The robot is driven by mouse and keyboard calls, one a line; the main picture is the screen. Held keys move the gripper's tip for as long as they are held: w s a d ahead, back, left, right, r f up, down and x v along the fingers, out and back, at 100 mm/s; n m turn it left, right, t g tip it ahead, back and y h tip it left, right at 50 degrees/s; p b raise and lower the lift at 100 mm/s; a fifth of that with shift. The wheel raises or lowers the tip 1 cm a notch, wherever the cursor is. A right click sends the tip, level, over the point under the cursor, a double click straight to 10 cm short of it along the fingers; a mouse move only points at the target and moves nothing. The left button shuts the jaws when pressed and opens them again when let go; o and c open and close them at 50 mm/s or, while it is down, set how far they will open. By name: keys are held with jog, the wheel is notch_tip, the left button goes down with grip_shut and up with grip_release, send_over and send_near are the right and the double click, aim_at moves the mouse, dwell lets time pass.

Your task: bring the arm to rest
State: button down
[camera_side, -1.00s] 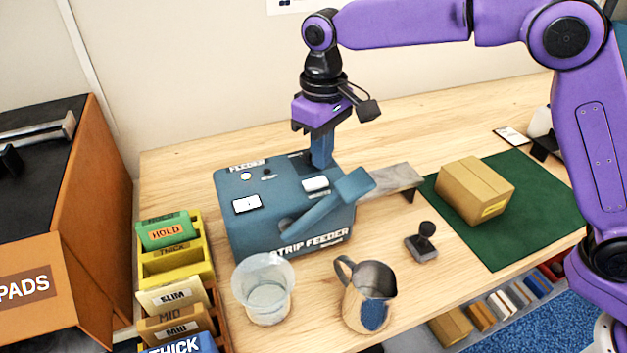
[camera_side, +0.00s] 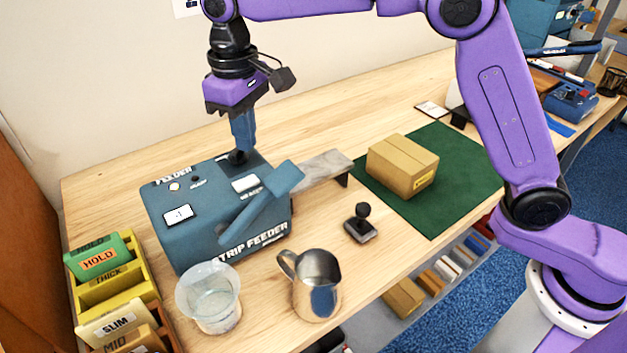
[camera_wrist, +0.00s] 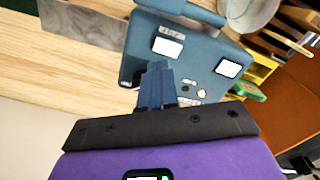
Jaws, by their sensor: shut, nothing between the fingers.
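My gripper (camera_side: 242,150) is shut and empty. Its blue fingers point down at the back of the blue strip feeder (camera_side: 165,235), just by a dark round part on its top. I cannot tell whether the fingertips touch the feeder. In the wrist view my shut fingers (camera_wrist: 158,70) show in front of the feeder's top (camera_wrist: 200,50), with its white display and label near them. My arm reaches in from the right, above the bench.
A clear cup (camera_side: 209,300) and a metal jug (camera_side: 317,285) stand in front of the feeder. A hand stamp (camera_side: 360,225) and a carton (camera_side: 402,167) on a green mat (camera_side: 465,190) are to the right. A yellow rack (camera_side: 140,262) stands left. Bench behind the carton is mostly clear.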

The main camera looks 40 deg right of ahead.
jog(key=s+d+f+n, duration=0.3)
jog(key=s+d, duration=1)
jog(key=s, duration=0.2)
jog(key=s+d+f+n, duration=0.3)
jog(key=s+d, duration=1.1)
jog(key=s, duration=0.1)
jog(key=shift+s+d+f+n, duration=0.2)
jog(key=shift+d+f+n, duration=0.05)
jog(key=shift+f+n, duration=0.1)
jog(key=w+a+r+m, duration=0.4)
jog(key=w+a, duration=0.6)
jog(key=w+a+r+m, duration=0.4)
jog(key=w+a+r, duration=0.1)
jog(key=w+a, duration=0.5)
jog(key=w+a+r+m, duration=0.4)
jog(key=w+a+r, duration=0.1)
jog(key=w+a, duration=0.4)
jog(key=shift+w+a+m, duration=0.35)
jog(key=shift+w+a, duration=0.05)
jog(key=shift+w, duration=0.15)
